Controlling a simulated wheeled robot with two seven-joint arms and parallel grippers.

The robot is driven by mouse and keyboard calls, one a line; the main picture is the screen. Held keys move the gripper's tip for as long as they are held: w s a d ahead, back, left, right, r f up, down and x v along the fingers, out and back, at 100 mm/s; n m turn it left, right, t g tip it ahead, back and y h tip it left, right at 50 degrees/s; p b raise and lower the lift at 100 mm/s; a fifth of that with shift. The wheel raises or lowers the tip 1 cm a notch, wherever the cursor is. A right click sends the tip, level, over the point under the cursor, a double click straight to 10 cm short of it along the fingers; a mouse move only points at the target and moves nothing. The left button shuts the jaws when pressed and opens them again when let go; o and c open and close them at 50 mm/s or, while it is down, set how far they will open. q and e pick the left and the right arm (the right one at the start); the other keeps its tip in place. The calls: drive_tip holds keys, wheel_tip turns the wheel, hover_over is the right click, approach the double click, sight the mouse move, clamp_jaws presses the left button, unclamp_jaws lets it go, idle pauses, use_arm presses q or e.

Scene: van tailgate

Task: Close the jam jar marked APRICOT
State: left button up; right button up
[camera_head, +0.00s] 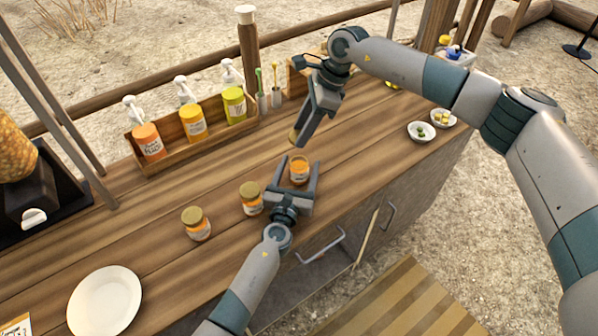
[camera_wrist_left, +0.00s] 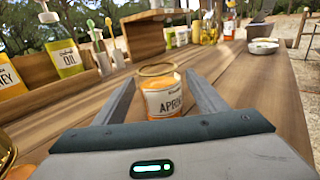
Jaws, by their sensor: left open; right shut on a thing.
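The apricot jar (camera_head: 299,172) stands upright on the wooden counter with no lid on, its orange contents visible from above. In the left wrist view, the jar (camera_wrist_left: 162,98) shows a white label reading "APRI", the rest cut off by curvature. My left gripper (camera_head: 297,168) is open, with one finger on each side of the jar. My right gripper (camera_head: 300,134) is above and behind the jar, shut on a gold lid (camera_head: 294,136) that is mostly hidden and appears tilted. The lid is apart from the jar.
Two other jars with gold lids, one (camera_head: 251,198) close to my left gripper and one (camera_head: 196,223) farther left, stand on the counter. A bottle rack (camera_head: 170,153) is behind. A white plate (camera_head: 105,300) lies front left; small bowls (camera_head: 421,132) are at right.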

use_arm(q)
drive_tip(key=shift+x, duration=1.3)
drive_tip(key=shift+c, duration=0.6)
drive_tip(key=c, duration=1.5)
drive_tip(key=shift+o, duration=0.2)
use_arm(e)
hover_over(299, 169)
drive_tip(key=w, duration=0.2)
drive_tip(key=shift+w+d+f, duration=0.1)
drive_tip(key=shift+d+f, duration=0.15)
drive_tip(key=shift+f, duration=1)
drive_tip(key=shift+w+d+f, duration=0.1)
drive_tip(key=shift+d+f, duration=0.1)
drive_tip(key=shift+f, duration=1)
drive_tip(key=shift+f, duration=0.1)
drive_tip(key=shift+f, duration=0.8)
use_arm(q)
clamp_jaws()
use_arm(e)
drive_tip(key=shift+f, duration=0.55)
